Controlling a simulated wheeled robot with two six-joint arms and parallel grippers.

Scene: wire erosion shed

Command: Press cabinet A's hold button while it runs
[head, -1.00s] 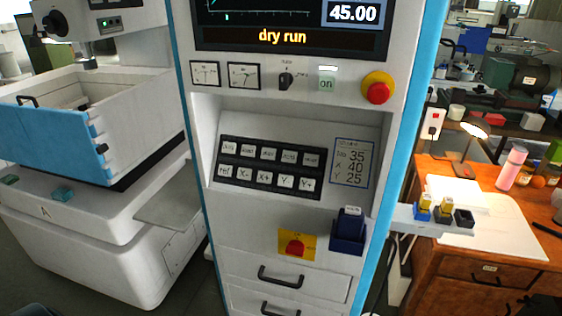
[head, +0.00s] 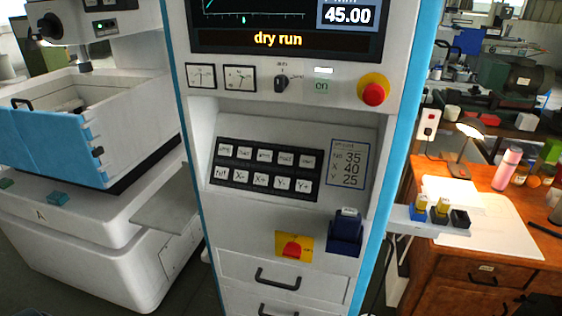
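The control cabinet (head: 290,130) stands in the middle of the head view. Its screen (head: 285,38) reads "dry run" and "45.00". A black keypad panel (head: 265,168) on the sloped face has two rows of pale keys. The lower keys include X and Y jog labels; the upper labels are too small to read surely, so I cannot tell which key is hold. A lit "on" button (head: 322,86) and a red mushroom button (head: 373,94) sit above. The machine at left (head: 85,235) bears the letter A. Neither of my grippers is in view.
A rotary switch (head: 282,83) and two meters sit under the screen. A red handle on a yellow plate (head: 293,248) and a blue holder (head: 345,232) are below the keypad. A wooden desk (head: 470,265) with a lamp stands right. The space before the keypad is clear.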

